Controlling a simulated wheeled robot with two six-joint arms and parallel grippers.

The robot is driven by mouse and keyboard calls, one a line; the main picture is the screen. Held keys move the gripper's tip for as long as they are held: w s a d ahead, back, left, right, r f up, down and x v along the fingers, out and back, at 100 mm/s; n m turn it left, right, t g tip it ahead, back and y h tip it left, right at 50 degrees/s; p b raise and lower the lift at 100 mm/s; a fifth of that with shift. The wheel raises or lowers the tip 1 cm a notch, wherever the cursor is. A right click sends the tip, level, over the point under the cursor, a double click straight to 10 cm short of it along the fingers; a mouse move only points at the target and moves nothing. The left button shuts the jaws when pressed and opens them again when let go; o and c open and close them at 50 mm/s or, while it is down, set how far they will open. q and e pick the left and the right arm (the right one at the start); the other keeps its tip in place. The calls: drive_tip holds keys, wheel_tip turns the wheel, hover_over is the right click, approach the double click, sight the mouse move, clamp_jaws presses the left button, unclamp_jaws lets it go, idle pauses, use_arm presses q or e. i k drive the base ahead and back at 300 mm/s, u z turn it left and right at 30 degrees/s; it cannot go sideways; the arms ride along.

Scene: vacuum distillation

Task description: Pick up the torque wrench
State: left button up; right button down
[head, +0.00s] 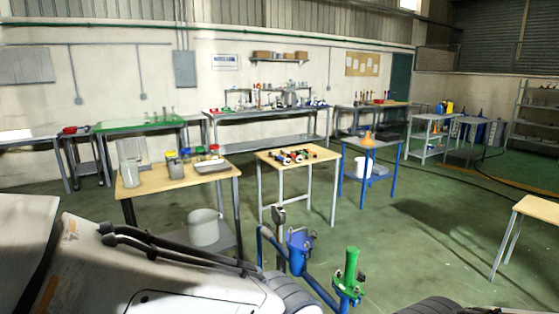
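I cannot make out a torque wrench for certain. Several small dark, red and orange items (297,156) lie on a small wood-topped table (265,157) in the middle of the head view. They are too small to tell apart, so I cannot say whether a wrench is among them. A white arm link of mine fills the lower left. Neither of my grippers shows in this view.
Blue pipework (318,287) with a green upright part (351,266) stands close in front. A wood-topped bench (160,182) with jars and a tray (213,166) is at left. A blue-framed stand (371,144) is right of the middle table. Green floor (425,225) is open at right.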

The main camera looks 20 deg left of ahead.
sight(270, 153)
drive_tip(key=z, duration=3.05)
drive_tip(key=i, duration=3.3)
drive_tip(key=u, duration=3.1)
drive_tip(key=i, duration=4.1)
